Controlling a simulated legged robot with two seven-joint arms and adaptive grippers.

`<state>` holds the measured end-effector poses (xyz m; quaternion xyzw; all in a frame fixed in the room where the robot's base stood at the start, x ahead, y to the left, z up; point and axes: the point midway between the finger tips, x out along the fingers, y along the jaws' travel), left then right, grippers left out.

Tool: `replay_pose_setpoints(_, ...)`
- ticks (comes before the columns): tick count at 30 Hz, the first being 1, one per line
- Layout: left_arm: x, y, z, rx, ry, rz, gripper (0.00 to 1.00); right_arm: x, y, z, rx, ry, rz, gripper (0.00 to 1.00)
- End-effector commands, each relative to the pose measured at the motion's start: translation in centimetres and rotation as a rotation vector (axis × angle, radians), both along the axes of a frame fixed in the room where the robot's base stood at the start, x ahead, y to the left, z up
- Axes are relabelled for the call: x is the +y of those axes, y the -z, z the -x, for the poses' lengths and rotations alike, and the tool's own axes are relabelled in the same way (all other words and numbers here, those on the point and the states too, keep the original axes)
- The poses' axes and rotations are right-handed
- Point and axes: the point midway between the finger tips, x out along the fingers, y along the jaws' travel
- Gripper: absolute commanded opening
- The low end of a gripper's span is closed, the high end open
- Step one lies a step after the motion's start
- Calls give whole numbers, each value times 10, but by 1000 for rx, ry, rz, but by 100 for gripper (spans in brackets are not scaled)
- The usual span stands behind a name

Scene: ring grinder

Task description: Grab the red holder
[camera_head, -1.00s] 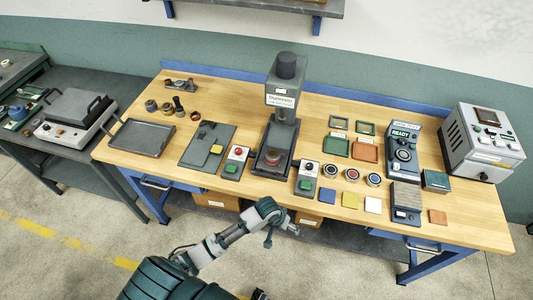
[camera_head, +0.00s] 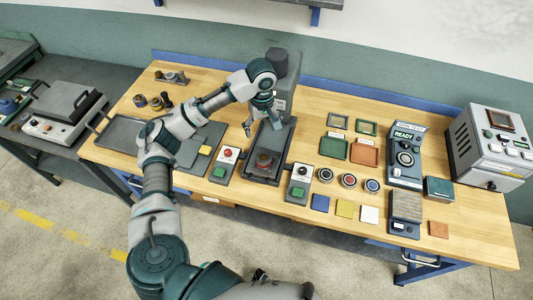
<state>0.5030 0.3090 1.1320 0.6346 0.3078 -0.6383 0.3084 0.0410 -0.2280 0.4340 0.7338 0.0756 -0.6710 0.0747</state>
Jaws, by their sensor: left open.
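A round holder with a red top (camera_head: 349,181) stands on the workbench, right of centre, in a row between a dark-topped round holder (camera_head: 325,175) and a blue-topped one (camera_head: 372,186). My left gripper (camera_head: 263,122) is open and empty, with its fingers apart and pointing down. It hovers over the grinder machine (camera_head: 283,72), left of and farther back than the red holder, and does not touch it. My left arm hides part of the grinder and the left side of the bench. My right gripper is not in view.
A reddish round piece (camera_head: 264,160) sits on the grinder's base. Button boxes (camera_head: 222,166) (camera_head: 299,184) flank it. Green (camera_head: 333,148) and orange (camera_head: 365,153) trays lie behind the holders; colored squares (camera_head: 345,209) lie in front. A READY-marked device (camera_head: 405,157) stands to the right.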

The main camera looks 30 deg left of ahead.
Motion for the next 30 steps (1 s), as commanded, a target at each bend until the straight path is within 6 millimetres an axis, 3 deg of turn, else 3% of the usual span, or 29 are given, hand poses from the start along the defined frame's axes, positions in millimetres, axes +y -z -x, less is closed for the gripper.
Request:
replay_pose_setpoints(2, 4, -4, 1, 3, -26, -1, 89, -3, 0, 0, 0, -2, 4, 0)
replay_pose_setpoints(5, 5, 10, 2, 8, -32, -1, 89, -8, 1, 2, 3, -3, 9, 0)
replay_pose_setpoints(15, 8, 91, 0, 8, -30, 4, 89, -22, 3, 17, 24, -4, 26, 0)
replay_pose_setpoints(25, 4, 123, 1, 6, -28, 2, 89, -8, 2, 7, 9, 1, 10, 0)
replay_pose_setpoints(30, -1, 150, 1, 6, -27, 1, 89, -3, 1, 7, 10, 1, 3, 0)
